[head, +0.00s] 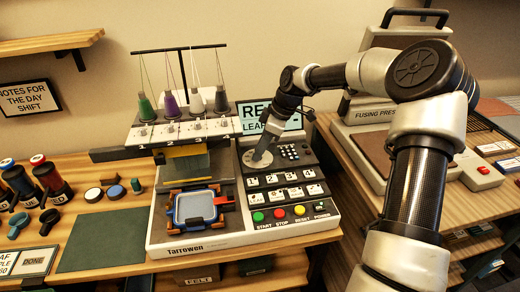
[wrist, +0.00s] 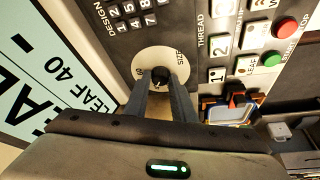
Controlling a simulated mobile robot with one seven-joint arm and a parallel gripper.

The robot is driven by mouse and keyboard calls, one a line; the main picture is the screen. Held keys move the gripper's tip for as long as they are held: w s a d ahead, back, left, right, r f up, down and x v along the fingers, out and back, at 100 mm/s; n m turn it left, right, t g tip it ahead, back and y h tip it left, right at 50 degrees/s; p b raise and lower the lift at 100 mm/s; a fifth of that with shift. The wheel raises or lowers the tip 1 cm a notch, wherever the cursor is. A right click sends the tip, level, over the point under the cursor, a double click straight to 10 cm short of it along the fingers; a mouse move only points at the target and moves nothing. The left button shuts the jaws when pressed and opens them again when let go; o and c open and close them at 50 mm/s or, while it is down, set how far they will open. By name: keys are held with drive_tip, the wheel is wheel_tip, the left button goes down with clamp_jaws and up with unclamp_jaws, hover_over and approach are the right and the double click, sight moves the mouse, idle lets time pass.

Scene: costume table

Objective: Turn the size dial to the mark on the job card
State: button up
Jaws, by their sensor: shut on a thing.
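The size dial is a small black knob (wrist: 160,76) on a round pale plate marked SIZE (wrist: 150,60), on the machine's dark control panel. In the head view the pale plate (head: 257,160) shows at the panel's left, with the knob mostly hidden by my gripper (head: 268,142). In the wrist view my gripper (wrist: 160,86) is shut on the knob, one finger on each side. The pointer's setting is too small to read. The job card (wrist: 45,75), pale green with a black border, reads LEAF 40 in the wrist view; it stands behind the panel in the head view (head: 250,112).
The embroidery hoop (head: 196,208) and thread spools (head: 170,105) are left of the panel. A fusing press (head: 372,112) stands at right.

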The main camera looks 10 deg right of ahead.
drive_tip(key=m, duration=0.2)
drive_tip(key=m+t+b, duration=0.1)
drive_tip(key=m, duration=0.1)
drive_tip(key=shift+s+a+t+h, duration=0.1)
drive_tip(key=shift+s+t+h, duration=0.1)
drive_tip(key=shift+t+h, duration=0.15)
drive_tip(key=shift+a+m+t+h+b, duration=0.1)
drive_tip(key=shift+m+t+h+b, duration=0.3)
drive_tip(key=shift+m, duration=0.85)
drive_tip(key=shift+a+m+t+h+b, duration=0.1)
drive_tip(key=shift+m+h+b, duration=0.4)
drive_tip(key=shift+m, duration=0.75)
drive_tip(key=shift+s+d, duration=0.1)
drive_tip(key=o, duration=1)
drive_tip(key=p+v, duration=0.2)
drive_tip(key=v, duration=1.5)
drive_tip(key=shift+d+r+p, duration=0.1)
drive_tip(key=shift+r+p, duration=0.1)
drive_tip(key=shift+p, duration=0.1)
